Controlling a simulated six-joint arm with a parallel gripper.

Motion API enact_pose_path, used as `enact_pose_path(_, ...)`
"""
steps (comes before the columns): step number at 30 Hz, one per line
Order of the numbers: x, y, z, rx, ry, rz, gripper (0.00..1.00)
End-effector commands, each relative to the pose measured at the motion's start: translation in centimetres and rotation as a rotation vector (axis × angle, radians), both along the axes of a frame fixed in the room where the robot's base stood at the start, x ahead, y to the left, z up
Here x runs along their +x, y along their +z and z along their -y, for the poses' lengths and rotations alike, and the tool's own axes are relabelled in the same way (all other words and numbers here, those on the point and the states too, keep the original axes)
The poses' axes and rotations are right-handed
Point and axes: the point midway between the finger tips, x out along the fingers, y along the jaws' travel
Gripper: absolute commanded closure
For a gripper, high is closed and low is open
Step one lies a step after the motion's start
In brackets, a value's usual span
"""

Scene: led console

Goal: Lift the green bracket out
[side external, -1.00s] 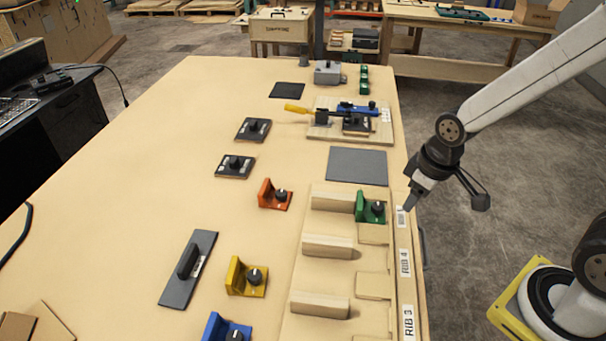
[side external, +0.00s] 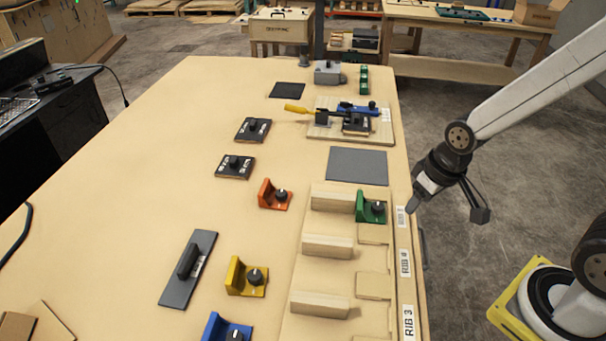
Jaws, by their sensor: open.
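The green bracket (side external: 371,207), an L-shaped piece with a black knob on its base, sits upright at the end of the farthest wooden rib (side external: 332,198) on the wooden fixture. My gripper (side external: 445,203) is to the right of the bracket, past the table's right edge and apart from it. Its jaws are open and hold nothing. The fingertips are small and dark here.
Orange (side external: 274,194), yellow (side external: 246,277) and blue (side external: 228,329) brackets stand left of the fixture. A dark grey pad (side external: 357,166) lies behind it. A toggle clamp on a wooden board (side external: 385,130) stands farther back. The table's left middle is clear.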

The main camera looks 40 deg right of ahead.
Motion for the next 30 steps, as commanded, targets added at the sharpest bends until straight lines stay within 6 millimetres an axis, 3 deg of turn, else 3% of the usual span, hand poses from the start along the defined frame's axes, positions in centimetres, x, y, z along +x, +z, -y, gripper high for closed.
enact_pose_path(14,0.5,0.2,-0.3,-0.022,0.107,-0.009,0.41)
enact_pose_path(30,3.3,1.3,-2.7,-0.152,0.860,-0.075,0.41)
